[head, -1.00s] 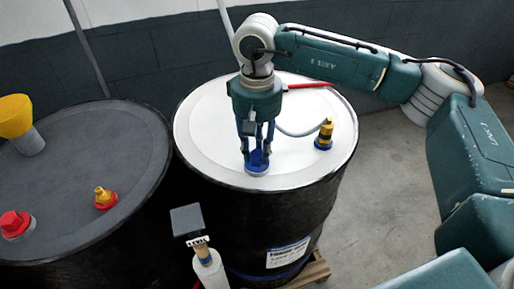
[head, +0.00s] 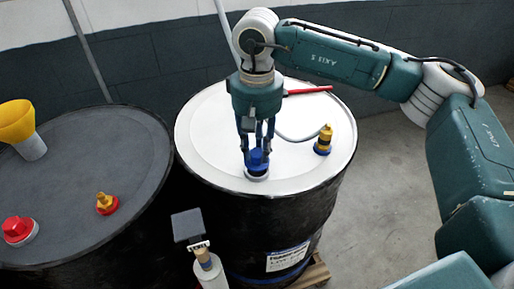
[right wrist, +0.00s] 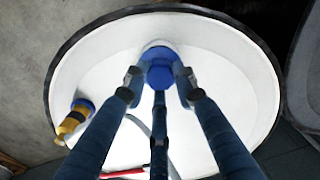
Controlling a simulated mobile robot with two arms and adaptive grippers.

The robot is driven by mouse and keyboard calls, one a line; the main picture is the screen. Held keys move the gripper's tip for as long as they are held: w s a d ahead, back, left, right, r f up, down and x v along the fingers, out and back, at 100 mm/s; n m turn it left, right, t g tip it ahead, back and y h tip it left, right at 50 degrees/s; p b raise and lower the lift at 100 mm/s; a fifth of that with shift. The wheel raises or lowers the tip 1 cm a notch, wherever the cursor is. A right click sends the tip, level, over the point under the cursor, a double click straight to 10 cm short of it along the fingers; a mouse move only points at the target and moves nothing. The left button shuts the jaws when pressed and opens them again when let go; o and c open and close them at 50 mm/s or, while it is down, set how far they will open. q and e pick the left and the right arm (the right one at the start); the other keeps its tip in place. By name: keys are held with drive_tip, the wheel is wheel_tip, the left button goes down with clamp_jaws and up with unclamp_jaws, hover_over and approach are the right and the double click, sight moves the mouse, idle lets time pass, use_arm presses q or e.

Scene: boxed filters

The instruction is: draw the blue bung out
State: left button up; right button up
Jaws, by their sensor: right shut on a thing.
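The blue bung (head: 257,158) is at the near side of the white drum lid (head: 215,150), above a pale round collar (head: 257,176). My right gripper (head: 257,150) comes down from above, with its fingers shut around the bung. In the right wrist view the bung (right wrist: 160,72) sits between the fingertips, and the pale collar (right wrist: 157,47) shows just beyond it. I cannot tell whether the bung's lower end is clear of the opening. My left gripper is not in view.
A yellow fitting on a blue base (head: 323,140), a red bar (head: 308,91) and a grey hose are on the white lid. The dark drum (head: 75,160) at left carries a yellow funnel (head: 17,120) and red caps. A bottle (head: 207,268) stands in front.

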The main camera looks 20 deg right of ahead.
sight(257, 152)
drive_tip(key=shift+r+p, duration=0.4)
drive_tip(key=shift+r, duration=0.6)
wheel_tip(257, 152, up, 9)
drive_tip(key=p, duration=0.4)
drive_tip(key=shift+p, duration=0.3)
idle(0.3)
